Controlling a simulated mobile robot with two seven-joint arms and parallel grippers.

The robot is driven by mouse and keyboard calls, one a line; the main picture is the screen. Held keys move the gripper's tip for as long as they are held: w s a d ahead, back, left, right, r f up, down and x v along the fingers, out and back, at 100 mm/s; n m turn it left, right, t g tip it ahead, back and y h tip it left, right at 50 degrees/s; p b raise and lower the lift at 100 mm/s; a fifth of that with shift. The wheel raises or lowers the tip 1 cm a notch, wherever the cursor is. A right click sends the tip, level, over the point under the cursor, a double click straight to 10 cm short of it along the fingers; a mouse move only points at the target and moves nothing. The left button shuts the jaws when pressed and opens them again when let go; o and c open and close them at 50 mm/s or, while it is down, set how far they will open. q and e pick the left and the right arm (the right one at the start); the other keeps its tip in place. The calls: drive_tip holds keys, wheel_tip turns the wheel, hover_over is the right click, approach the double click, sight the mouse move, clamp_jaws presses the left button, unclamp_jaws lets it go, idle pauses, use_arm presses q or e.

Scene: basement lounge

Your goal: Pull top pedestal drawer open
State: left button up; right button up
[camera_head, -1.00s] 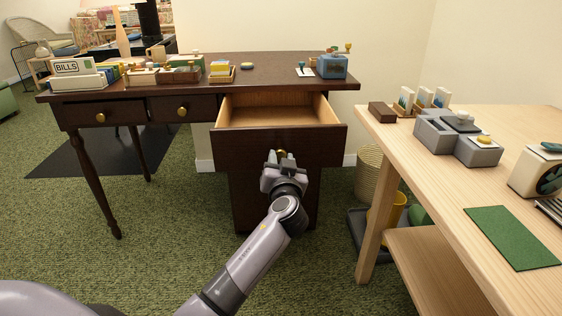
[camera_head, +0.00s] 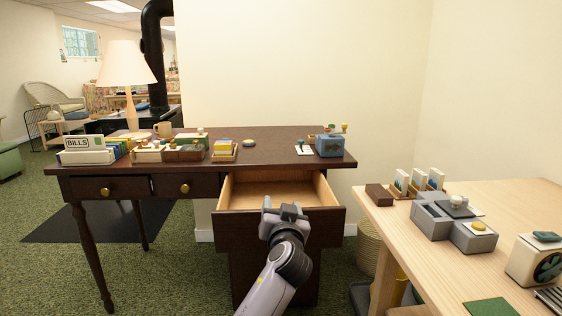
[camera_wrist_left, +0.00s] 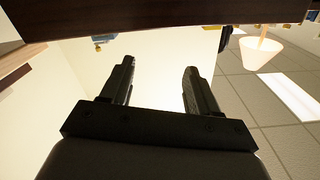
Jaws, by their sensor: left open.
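The top pedestal drawer (camera_head: 232,230) of the dark wooden desk (camera_head: 285,147) stands pulled out, with its light wooden inside showing empty. My left gripper (camera_head: 284,206) is at the drawer front, near its top edge, and covers the middle of it, so the knob is hidden. In the left wrist view its two fingers (camera_wrist_left: 156,70) are apart with nothing between them. A dark wooden edge (camera_wrist_left: 180,18) crosses the top of that view, beyond the fingertips. Whether the gripper touches the drawer I cannot tell. My right gripper is not in view.
A light wooden table (camera_head: 400,262) stands close on the right, carrying a grey organizer (camera_head: 445,219) and a dark block (camera_head: 378,194). A woven basket (camera_head: 369,245) is between desk and table. Two shut drawers with brass knobs (camera_head: 106,191) are on the left. Green carpet (camera_head: 180,270) lies open at front left.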

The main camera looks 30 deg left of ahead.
use_arm(q)
wheel_tip(320, 180, up, 10)
drive_tip(key=p, duration=0.2)
drive_tip(key=shift+p, duration=0.3)
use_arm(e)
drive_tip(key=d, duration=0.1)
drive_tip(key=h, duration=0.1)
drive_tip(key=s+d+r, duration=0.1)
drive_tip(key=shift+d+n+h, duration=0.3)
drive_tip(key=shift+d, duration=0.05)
